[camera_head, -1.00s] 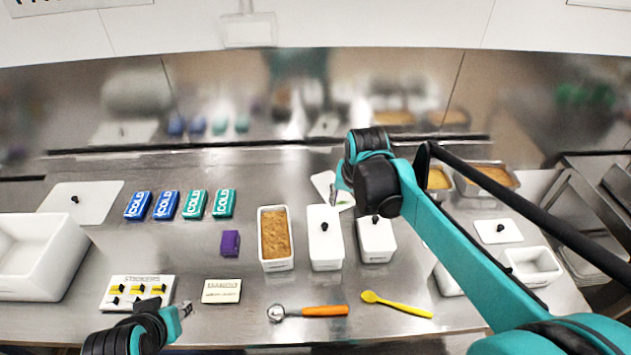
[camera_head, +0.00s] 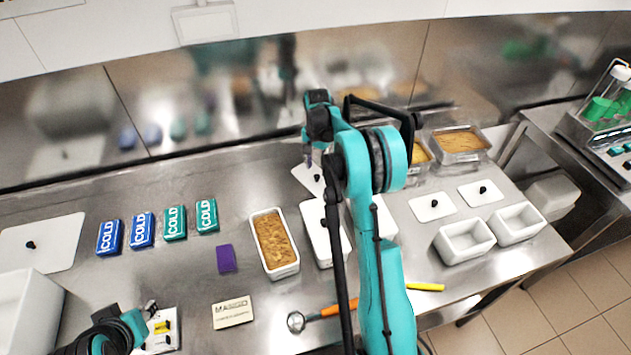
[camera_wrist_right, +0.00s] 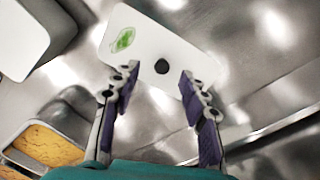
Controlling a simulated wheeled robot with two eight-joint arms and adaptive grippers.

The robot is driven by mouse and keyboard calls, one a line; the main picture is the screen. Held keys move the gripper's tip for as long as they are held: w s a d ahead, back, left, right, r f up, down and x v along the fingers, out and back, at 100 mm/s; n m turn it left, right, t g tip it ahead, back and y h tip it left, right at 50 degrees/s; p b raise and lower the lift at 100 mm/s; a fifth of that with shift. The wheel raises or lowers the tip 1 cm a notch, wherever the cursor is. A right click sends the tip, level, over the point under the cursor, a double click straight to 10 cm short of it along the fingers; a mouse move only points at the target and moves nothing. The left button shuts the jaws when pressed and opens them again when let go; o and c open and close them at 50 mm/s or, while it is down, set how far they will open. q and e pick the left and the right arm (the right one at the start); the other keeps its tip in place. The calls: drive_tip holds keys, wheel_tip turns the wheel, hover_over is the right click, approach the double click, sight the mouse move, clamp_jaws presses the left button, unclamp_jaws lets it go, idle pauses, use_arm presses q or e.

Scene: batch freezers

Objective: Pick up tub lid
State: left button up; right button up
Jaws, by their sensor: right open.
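A white tub lid (camera_wrist_right: 150,45) with a black knob (camera_wrist_right: 162,66) and a green leaf sticker lies flat on the steel table. In the head view this lid (camera_head: 303,177) is at the back, partly hidden by my right arm. My right gripper (camera_head: 309,160) is above it, pointing down. In the wrist view its purple-padded fingers (camera_wrist_right: 157,90) are open on either side of the knob, apart from it. An uncovered white tub (camera_head: 273,245) of brown ice cream stands in front. My left gripper (camera_head: 150,308) is at the lower left; its fingers are too small to judge.
Lidded white tubs (camera_head: 325,232) stand beside the open tub, partly behind my arm. Two small lids (camera_head: 433,206) and empty tubs (camera_head: 465,241) are at right. Cold packs (camera_head: 158,226), a purple block (camera_head: 226,259) and a scoop (camera_head: 297,321) lie left and front. A metal pan (camera_head: 459,145) stands at back right.

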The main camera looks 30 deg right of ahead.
sight(317, 176)
drive_tip(key=f, duration=0.1)
drive_tip(key=f+b, duration=0.1)
drive_tip(key=f, duration=0.3)
drive_tip(key=shift+w+d+b, duration=0.1)
drive_tip(key=shift+w+b, duration=0.2)
drive_tip(key=shift+w, duration=0.05)
drive_tip(key=shift+r, duration=0.1)
drive_tip(key=shift+c, duration=0.3)
clamp_jaws()
